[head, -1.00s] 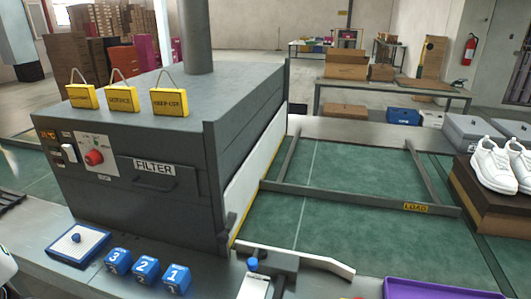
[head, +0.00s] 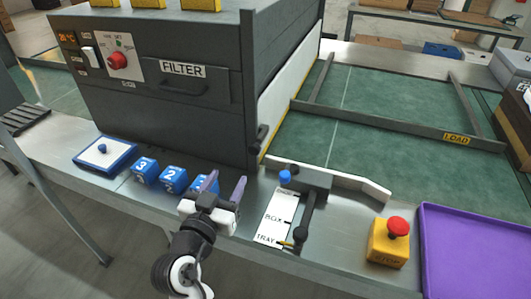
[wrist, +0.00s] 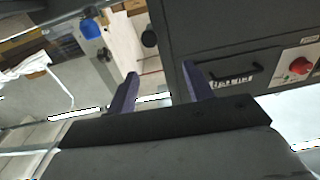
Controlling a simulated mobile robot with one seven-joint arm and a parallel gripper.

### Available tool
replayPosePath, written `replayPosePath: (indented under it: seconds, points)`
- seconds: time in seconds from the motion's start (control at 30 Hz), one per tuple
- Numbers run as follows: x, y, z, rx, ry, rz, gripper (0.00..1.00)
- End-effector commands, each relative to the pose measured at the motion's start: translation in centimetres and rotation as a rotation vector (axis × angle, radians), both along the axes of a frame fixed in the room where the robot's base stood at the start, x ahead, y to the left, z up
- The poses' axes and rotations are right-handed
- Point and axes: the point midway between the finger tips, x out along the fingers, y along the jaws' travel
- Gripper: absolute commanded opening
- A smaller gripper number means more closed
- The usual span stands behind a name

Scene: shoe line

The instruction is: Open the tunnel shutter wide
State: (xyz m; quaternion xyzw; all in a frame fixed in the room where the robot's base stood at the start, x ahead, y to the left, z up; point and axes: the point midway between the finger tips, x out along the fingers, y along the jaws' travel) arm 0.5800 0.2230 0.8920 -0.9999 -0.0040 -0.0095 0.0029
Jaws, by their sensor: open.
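The dark grey tunnel box (head: 160,100) stands on the line's metal bench at the left of the head view. A white panel (head: 290,90), apparently the shutter, covers its right face, with a yellow edge along its bottom. A black grip (head: 258,138) sticks out at the panel's near end. My gripper (head: 224,187) is open and empty, in front of the tunnel's near corner, left of and below that grip, not touching it. In the wrist view, my open purple fingers (wrist: 160,70) have nothing between them, and the tunnel's dark front (wrist: 210,35) is behind them.
Blue numbered blocks (head: 172,180) stand close by my gripper. The green belt (head: 400,110) is clear near the shutter.

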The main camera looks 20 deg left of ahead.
Motion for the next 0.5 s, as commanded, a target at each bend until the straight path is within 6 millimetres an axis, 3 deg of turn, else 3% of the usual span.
replayPosePath:
  seconds: [0.07,0.27,0.5]
  points:
    - [0.1,-0.8,-0.9,-0.005,0.017,-0.036,0.52]
    - [2.2,-1.2,-0.7,-0.006,0.020,-0.049,0.52]
    - [7.3,-1.3,-0.5,-0.007,0.020,-0.046,0.52]
